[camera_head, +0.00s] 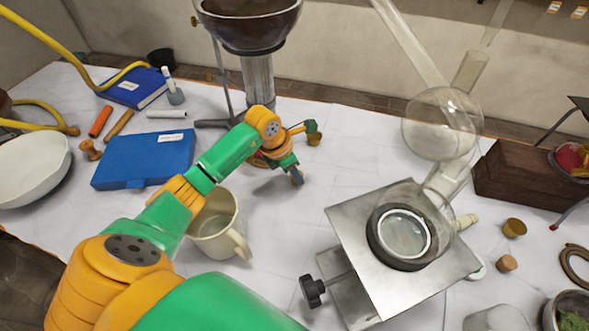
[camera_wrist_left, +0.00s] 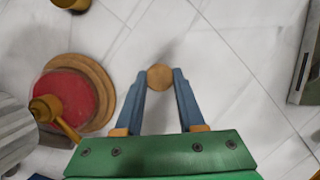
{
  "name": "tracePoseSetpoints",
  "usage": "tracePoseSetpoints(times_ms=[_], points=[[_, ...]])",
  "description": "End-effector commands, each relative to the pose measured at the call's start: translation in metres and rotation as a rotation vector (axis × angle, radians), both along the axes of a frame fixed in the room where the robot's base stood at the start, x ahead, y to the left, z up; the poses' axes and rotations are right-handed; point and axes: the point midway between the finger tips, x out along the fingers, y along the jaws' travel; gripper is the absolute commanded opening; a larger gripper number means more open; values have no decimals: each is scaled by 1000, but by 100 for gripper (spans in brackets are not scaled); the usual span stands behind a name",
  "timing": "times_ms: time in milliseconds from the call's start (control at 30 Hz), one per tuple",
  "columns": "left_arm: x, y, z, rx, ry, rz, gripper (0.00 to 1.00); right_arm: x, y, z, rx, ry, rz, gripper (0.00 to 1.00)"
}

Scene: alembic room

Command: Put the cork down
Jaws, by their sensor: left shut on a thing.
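My left gripper (camera_head: 296,177) reaches over the middle of the white table, just right of the metal stand's base. In the left wrist view the left gripper (camera_wrist_left: 160,82) is shut on the round brown cork (camera_wrist_left: 159,76), which sits between the blue fingertips. White tabletop shows beneath it; I cannot tell whether the cork touches it. In the head view the fingers mostly hide the cork. A similar small brown stopper (camera_head: 506,263) lies at the right of the table. My right gripper is not in view.
A beige mug (camera_head: 217,228) stands below my left forearm. A jack platform (camera_head: 353,225) with round glassware (camera_head: 441,122) stands to the right. A red disc (camera_wrist_left: 62,97) on a wooden base lies left in the wrist view.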

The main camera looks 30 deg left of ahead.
Motion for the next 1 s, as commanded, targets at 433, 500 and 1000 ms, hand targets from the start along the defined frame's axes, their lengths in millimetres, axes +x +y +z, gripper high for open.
tracePoseSetpoints(times_ms=[433, 500, 1000], points=[[0, 0, -3, -1, -1, 1, 68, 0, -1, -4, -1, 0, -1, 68], [0, 0, -3, -1, -1, 1, 68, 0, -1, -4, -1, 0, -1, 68], [-23, 12, 78, 2, -7, 1, 68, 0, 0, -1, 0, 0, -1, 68]])
